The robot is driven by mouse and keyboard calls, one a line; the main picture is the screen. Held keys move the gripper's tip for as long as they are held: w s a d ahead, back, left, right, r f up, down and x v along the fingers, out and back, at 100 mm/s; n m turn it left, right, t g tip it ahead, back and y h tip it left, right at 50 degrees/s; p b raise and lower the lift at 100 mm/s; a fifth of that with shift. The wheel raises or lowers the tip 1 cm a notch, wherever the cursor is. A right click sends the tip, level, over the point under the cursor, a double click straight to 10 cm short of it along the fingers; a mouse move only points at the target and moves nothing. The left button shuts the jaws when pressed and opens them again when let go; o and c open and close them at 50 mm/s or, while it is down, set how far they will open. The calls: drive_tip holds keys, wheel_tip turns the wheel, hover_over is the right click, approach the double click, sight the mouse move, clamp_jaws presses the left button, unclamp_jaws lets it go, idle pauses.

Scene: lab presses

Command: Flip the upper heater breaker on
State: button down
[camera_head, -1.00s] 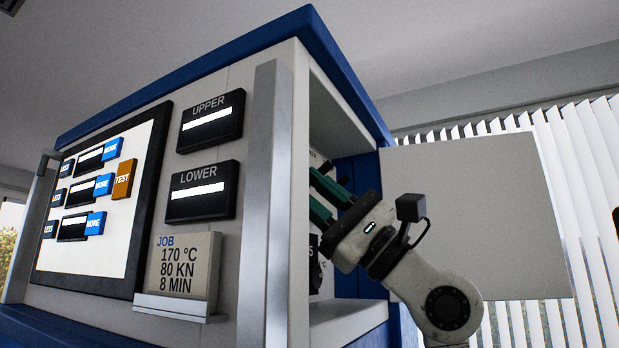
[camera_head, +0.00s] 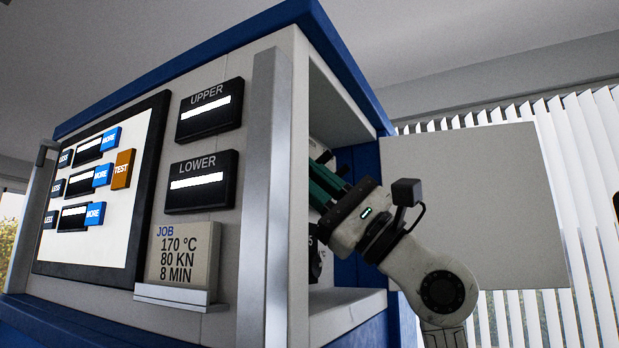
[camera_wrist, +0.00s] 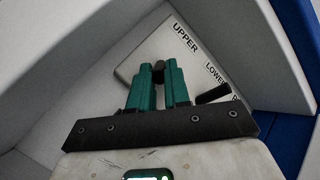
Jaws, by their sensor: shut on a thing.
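The breaker plate (camera_wrist: 205,72) with the labels UPPER and LOWER lies inside the press's side compartment, tilted in the wrist view. The dark upper breaker lever (camera_wrist: 158,76) shows between my green fingertips, close to the word UPPER. My gripper (camera_wrist: 159,70) is shut on this lever; the fingers hide part of it, so its on or off position cannot be told. In the head view my gripper (camera_head: 322,184) reaches into the compartment from the right, and the compartment's front wall hides the fingertips.
The black lower breaker lever (camera_wrist: 213,94) sticks out to the right of my fingers. Compartment walls stand close around the gripper. The open side door (camera_head: 465,205) is to the right. The press front has UPPER (camera_head: 210,110) and LOWER (camera_head: 200,182) displays and a job card (camera_head: 182,253).

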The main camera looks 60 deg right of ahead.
drive_tip(key=shift+r, duration=0.15)
drive_tip(key=shift+s+r+m+g+h+p, duration=0.1)
drive_tip(key=shift+r+m+g+h+p, duration=0.75)
drive_tip(key=shift+g, duration=1)
drive_tip(key=shift+s+r+m+g+h+p, duration=0.15)
drive_tip(key=shift+r+m+g+h+p, duration=0.25)
drive_tip(key=shift+r+g+h+p, duration=1)
drive_tip(key=shift+s+r+m+g+h+p, duration=0.15)
drive_tip(key=shift+r+m+g+p, duration=0.65)
drive_tip(key=shift+g, duration=1.45)
drive_tip(key=shift+w+f, duration=0.1)
drive_tip(key=shift+f, duration=0.15)
drive_tip(key=c, duration=1.4)
unclamp_jaws()
